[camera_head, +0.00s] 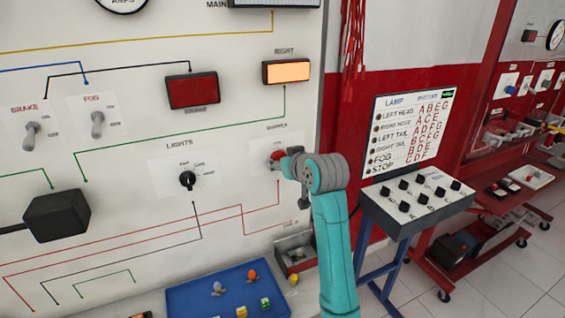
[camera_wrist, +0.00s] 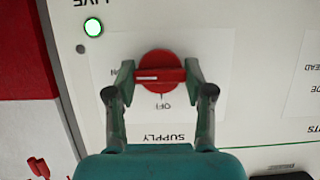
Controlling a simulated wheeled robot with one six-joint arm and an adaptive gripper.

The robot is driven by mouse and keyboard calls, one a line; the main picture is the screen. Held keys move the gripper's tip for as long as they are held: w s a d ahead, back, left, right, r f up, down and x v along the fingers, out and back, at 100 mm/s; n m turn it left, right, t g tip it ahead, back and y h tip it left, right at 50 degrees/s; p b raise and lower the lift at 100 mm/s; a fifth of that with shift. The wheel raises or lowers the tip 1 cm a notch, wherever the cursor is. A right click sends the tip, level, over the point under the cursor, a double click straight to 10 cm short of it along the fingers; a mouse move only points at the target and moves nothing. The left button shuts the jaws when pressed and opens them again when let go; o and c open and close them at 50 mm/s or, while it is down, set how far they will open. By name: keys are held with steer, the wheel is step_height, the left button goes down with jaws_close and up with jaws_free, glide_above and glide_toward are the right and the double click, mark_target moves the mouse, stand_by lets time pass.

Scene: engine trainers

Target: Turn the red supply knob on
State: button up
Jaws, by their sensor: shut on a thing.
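The red supply knob (camera_head: 277,156) is on the white panel, with a SUPPLY label above it in the head view. In the wrist view the round red knob (camera_wrist: 160,63) shows with its raised bar lying level. A white mark at the bar's left end points toward a partly hidden ON label; the OFF label is below the knob in this upside-down view. My gripper (camera_wrist: 160,76) is shut on the bar, one finger at each end. In the head view my gripper (camera_head: 289,162) reaches the knob from the right and hides part of it.
A green lamp (camera_wrist: 93,27) beside the LIVE label is lit. The RIGHT lamp (camera_head: 287,72) glows orange; the red lamp (camera_head: 193,91) looks dark. A black LIGHTS knob (camera_head: 187,179) is left of my gripper. A blue tray (camera_head: 187,297) with small bulbs is below.

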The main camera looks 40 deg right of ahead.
stand_by(0.4)
steer(key=o, duration=1.2)
steer(key=shift+c, duration=0.2)
steer(key=v, duration=1.2)
steer(key=s+a+f, duration=0.3)
steer(key=a+f, duration=0.2)
steer(key=f, duration=0.4)
steer(key=s+a+f+y, duration=0.1)
steer(key=s+a+f, duration=0.3)
steer(key=f, duration=0.4)
steer(key=s+a+f, duration=0.3)
steer(key=a+f, duration=0.2)
steer(key=f, duration=0.4)
steer(key=s+a+f+n+t+y, duration=0.1)
steer(key=s+a+f, duration=0.15)
steer(key=s, duration=0.45)
steer(key=s+a+f, duration=0.2)
steer(key=s+a, duration=0.1)
steer(key=s, duration=0.3)
steer(key=s+a+r+n+y, duration=0.1)
steer(key=s+a, duration=0.1)
steer(key=s, duration=0.6)
steer(key=s+a+r+n, duration=0.1)
steer(key=s+a, duration=0.1)
steer(key=s, duration=0.6)
steer(key=shift+s+t+y, duration=0.15)
steer(key=shift+t+y, duration=0.25)
